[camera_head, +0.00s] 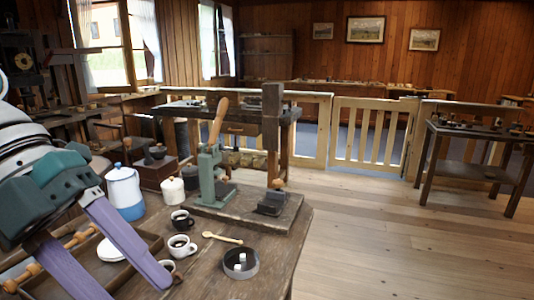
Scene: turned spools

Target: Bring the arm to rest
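My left gripper (118,268) comes in from the left, above the near left part of the wooden table (266,262). Its two purple fingers are spread wide apart, with nothing seen between the tips. It hangs over a wooden tray (153,241) that holds a white plate (110,250). My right gripper is not in view.
Near the fingers are a white cup (181,246), a black cup (181,219), a wooden spoon (222,238) and a dark round dish (241,263). A blue-white pot (124,192) and a green lever press (209,178) stand behind. Open floor (400,240) lies to the right.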

